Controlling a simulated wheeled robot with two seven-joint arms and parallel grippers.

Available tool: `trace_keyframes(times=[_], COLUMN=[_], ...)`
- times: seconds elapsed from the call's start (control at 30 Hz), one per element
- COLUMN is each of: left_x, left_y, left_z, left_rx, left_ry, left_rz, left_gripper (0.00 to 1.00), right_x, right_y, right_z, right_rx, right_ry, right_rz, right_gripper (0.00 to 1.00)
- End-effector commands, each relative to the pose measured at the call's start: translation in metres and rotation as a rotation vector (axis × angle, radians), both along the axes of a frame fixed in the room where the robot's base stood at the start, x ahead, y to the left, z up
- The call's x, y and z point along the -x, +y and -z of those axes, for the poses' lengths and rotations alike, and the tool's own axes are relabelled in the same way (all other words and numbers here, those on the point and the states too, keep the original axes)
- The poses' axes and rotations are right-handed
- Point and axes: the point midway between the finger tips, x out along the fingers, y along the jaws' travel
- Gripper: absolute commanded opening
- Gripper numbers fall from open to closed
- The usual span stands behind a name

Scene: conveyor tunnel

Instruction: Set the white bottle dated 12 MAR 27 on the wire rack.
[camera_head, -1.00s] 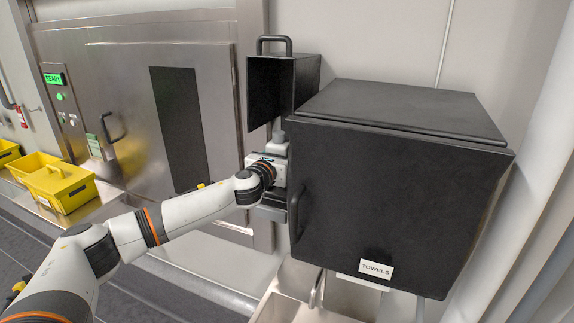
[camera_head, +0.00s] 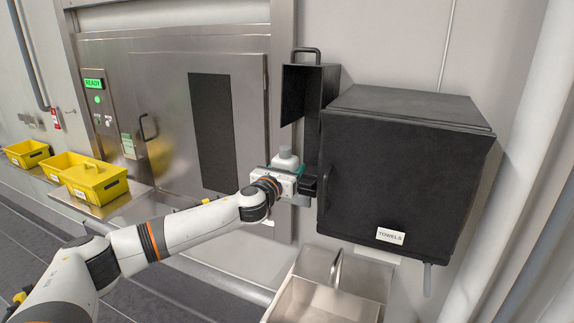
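A white bottle (camera_head: 286,160) with a pale grey cap stands upright at my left gripper (camera_head: 306,183), in front of the small black box. The gripper is seen from behind. Its fingers are mostly hidden by its own body, but the bottle has moved along with it, so it appears shut on the bottle. Some teal shows beside the bottle. No date can be read. I cannot make out a wire rack. My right gripper is not in view.
The tall narrow black box (camera_head: 325,90) has a top handle. A larger black towel cabinet (camera_head: 400,180) is close on the right, above a steel basin (camera_head: 325,300). Yellow bins (camera_head: 95,182) stand on the left ledge by a steel door (camera_head: 160,90) with a READY display.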

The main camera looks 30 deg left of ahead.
Motion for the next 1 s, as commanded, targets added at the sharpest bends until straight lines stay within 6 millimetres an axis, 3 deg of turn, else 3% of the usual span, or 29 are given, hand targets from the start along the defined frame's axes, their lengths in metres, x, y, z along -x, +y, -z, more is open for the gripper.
trace_keyframes(times=[0.27, 0.43, 0.57, 0.8, 1.0], left_x=[0.031, 0.06, 0.099, 0.186, 0.236], left_y=[-0.018, -0.036, -0.059, -0.111, -0.14], left_z=[0.014, 0.026, 0.046, 0.085, 0.107], left_rx=[0.0, 0.0, 0.001, 0.006, 0.006], left_ry=[0.0, 0.0, 0.005, 0.006, 0.004], left_rz=[0.008, 0.016, 0.027, 0.043, 0.051], left_gripper=[0.15, 0.15, 0.15, 0.15, 0.15], right_x=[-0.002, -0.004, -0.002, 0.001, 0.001], right_y=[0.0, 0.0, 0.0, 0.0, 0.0], right_z=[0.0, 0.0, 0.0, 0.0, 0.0], right_rx=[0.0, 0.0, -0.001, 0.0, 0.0], right_ry=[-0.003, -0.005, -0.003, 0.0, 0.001], right_rz=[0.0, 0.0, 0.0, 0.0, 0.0], right_gripper=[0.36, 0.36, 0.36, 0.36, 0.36])
